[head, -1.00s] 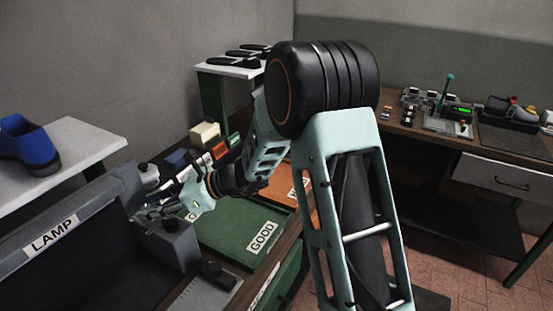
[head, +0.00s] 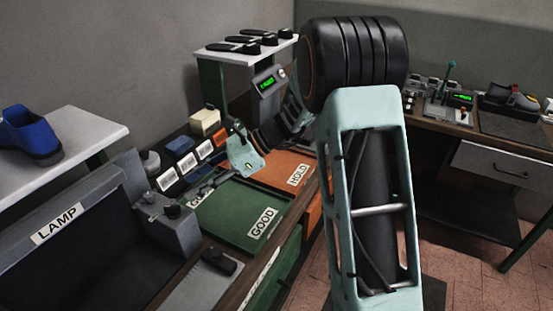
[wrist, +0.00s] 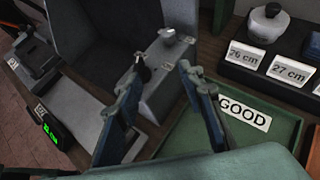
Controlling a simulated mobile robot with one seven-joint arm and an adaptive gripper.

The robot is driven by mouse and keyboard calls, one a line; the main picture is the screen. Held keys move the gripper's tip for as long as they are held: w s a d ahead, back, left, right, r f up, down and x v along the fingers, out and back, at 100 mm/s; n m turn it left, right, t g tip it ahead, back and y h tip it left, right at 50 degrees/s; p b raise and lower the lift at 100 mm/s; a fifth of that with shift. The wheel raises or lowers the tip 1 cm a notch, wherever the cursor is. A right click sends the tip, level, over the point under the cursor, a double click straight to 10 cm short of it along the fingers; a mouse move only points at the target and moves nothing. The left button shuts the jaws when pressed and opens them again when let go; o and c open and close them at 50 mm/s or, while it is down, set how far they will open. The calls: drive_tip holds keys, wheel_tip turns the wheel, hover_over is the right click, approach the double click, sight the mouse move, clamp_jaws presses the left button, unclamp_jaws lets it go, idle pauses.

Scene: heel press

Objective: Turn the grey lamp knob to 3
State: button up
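The grey lamp housing with the LAMP label (head: 57,225) stands at the left. A dial number cannot be read. My gripper (head: 199,190) is open and empty, right of the block and apart from it, above the green tray. Its spread fingers show in the wrist view (wrist: 161,68).
The green GOOD tray (head: 235,228) and orange HOLD tray (head: 284,166) lie on the bench. Labelled blue blocks and a cream box (head: 205,122) stand behind them.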

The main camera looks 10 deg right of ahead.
drive_tip(key=s+d+f+n+h, duration=0.2)
drive_tip(key=d+n+h, duration=0.2)
drive_tip(key=d+h, duration=0.4)
drive_tip(key=w+d+r+n+t+h, duration=0.1)
drive_tip(key=d+r+n+h, duration=0.1)
drive_tip(key=d, duration=0.4)
drive_tip(key=w+d+r+n+t+h, duration=0.2)
drive_tip(key=d+r, duration=0.1)
drive_tip(key=d, duration=0.3)
drive_tip(key=shift+r, duration=0.4)
drive_tip(key=shift+d, duration=0.1)
